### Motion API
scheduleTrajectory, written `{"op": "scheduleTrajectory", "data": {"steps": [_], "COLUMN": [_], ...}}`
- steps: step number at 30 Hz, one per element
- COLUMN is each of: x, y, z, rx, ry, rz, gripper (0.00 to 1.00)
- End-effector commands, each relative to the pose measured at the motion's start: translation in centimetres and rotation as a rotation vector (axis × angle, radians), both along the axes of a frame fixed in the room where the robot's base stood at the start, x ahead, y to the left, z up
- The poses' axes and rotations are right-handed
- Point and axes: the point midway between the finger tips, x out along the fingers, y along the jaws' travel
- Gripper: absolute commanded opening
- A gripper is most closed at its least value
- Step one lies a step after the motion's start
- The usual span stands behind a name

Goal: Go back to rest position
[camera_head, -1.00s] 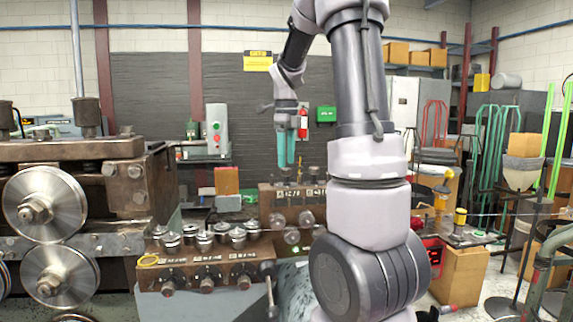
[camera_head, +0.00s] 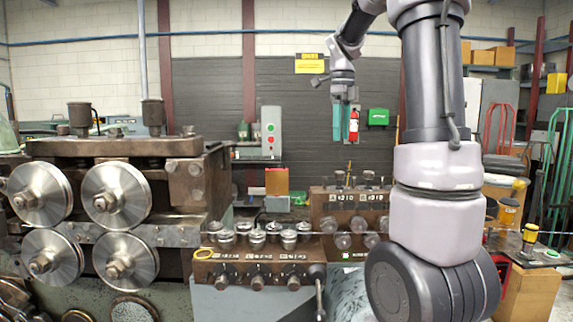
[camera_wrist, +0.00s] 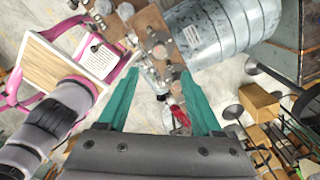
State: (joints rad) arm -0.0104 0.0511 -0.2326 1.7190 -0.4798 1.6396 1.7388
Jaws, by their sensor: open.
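My gripper (camera_head: 346,122) hangs from my raised arm in the head view, its teal fingers pointing down in front of the dark back wall. In the wrist view my gripper (camera_wrist: 168,104) has its two teal fingers spread wide apart, with nothing between them. Below and beyond the fingers the wrist view shows the floor and a small red item (camera_wrist: 180,115), too small to name.
The spring coiler's large metal rollers (camera_head: 115,195) stand at the left. A block with several knobs (camera_head: 258,275) is at the middle front. A grey drum (camera_wrist: 222,30) and a pink-framed stand (camera_wrist: 85,55) show in the wrist view. Red and green racks stand at the right.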

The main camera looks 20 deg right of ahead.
Motion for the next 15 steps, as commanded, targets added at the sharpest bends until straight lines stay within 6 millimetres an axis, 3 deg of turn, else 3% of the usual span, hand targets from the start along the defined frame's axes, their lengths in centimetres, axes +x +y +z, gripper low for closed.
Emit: {"op": "scheduleTrajectory", "data": {"steps": [4,7,15], "x": [-0.6,-2.4,-10.7], "y": [0.4,1.7,7.8], "z": [0.2,0.6,0.5], "rx": [0.006,0.018,-0.084], "ry": [-0.020,-0.076,-0.358], "rz": [0.062,0.243,1.110], "gripper": [0.67,0.67,0.67]}}
